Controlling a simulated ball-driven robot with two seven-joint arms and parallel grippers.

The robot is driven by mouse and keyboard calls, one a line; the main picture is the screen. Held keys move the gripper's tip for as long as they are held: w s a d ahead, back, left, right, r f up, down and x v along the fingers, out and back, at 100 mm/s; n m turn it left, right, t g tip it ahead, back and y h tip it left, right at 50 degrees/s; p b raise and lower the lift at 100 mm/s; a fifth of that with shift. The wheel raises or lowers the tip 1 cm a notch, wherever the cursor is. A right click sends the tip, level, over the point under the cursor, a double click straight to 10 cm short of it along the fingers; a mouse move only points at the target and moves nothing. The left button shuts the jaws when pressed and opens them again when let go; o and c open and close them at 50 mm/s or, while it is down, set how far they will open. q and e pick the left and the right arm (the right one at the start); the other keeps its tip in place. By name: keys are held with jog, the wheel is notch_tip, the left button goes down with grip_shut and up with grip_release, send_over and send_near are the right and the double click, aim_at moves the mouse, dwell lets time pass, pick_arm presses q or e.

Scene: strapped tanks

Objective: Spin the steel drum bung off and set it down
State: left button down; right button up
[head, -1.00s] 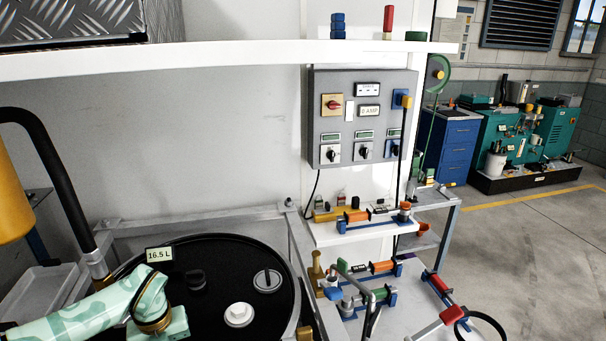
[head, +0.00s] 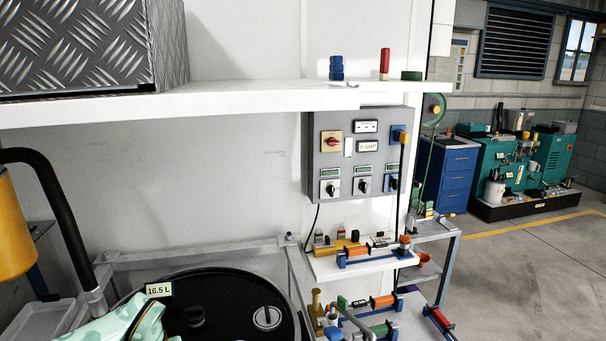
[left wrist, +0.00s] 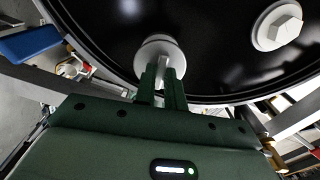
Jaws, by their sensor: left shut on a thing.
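The black drum (head: 240,292) with a 16.5 L label (head: 159,290) stands at the bottom of the head view. In the left wrist view my left gripper (left wrist: 163,72) is shut on the upright fin of a round light grey bung (left wrist: 158,47), near the drum's rim. I cannot tell whether the bung sits in the lid or is clear of it. A pale hex-headed plug (left wrist: 277,25) is at upper right there. My right gripper is not in view.
A white shelf (head: 230,107) with a tread-plate box (head: 90,45) hangs above the drum. A grey control panel (head: 358,155) is on the wall. Small valves and pipes crowd the bench right of the drum. A white tray (head: 40,322) is at lower left.

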pick_arm(q)
jog(key=shift+r+p, duration=0.6)
jog(key=shift+r, duration=0.15)
